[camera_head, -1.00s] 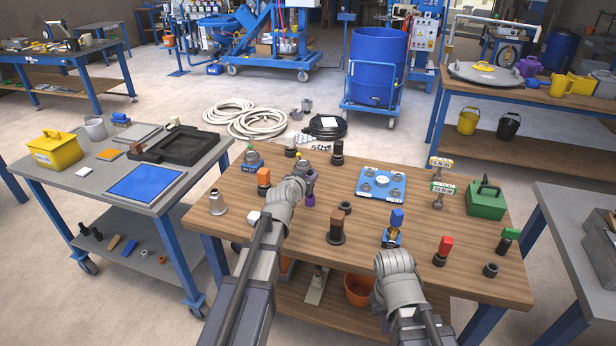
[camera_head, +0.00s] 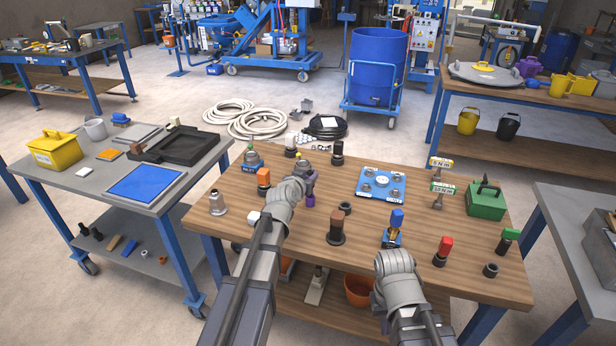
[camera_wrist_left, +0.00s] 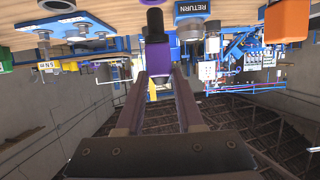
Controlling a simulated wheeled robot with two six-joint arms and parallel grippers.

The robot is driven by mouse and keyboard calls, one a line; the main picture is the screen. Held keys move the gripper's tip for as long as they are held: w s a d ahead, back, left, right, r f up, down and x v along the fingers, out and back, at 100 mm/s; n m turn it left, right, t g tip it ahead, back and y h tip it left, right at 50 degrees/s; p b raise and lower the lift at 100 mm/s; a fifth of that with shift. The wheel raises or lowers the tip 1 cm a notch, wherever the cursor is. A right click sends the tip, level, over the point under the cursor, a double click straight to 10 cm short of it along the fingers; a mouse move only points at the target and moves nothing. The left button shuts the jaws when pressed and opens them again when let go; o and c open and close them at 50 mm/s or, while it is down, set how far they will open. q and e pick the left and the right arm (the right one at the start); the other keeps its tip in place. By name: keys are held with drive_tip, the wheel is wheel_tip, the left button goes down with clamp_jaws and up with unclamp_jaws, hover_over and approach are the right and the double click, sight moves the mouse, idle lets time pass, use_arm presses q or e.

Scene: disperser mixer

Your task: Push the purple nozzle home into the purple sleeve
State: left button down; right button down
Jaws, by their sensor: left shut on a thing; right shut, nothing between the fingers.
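My left gripper (camera_head: 307,184) is over the wooden table. In the left wrist view its fingers (camera_wrist_left: 158,78) are shut on a purple part (camera_wrist_left: 157,60), which I take to be the purple nozzle. A black end (camera_wrist_left: 154,22) shows beyond the purple part, towards the table. In the head view a small purple patch (camera_head: 309,200) shows just below my left gripper.
A blue plate (camera_head: 381,182) lies to the right. A blue-topped brass fitting (camera_head: 393,230) and a red-capped part (camera_head: 442,250) stand near my right arm.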

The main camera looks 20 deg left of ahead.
use_arm(q)
drive_tip(key=shift+f+b, duration=2.1)
drive_tip(key=shift+c, duration=2.3)
unclamp_jaws()
drive_tip(key=p+v, duration=0.2)
drive_tip(key=v, duration=0.5)
drive_tip(key=shift+s+r+p, duration=0.15)
drive_tip(key=shift+s+p, duration=0.2)
drive_tip(key=shift+s, duration=0.1)
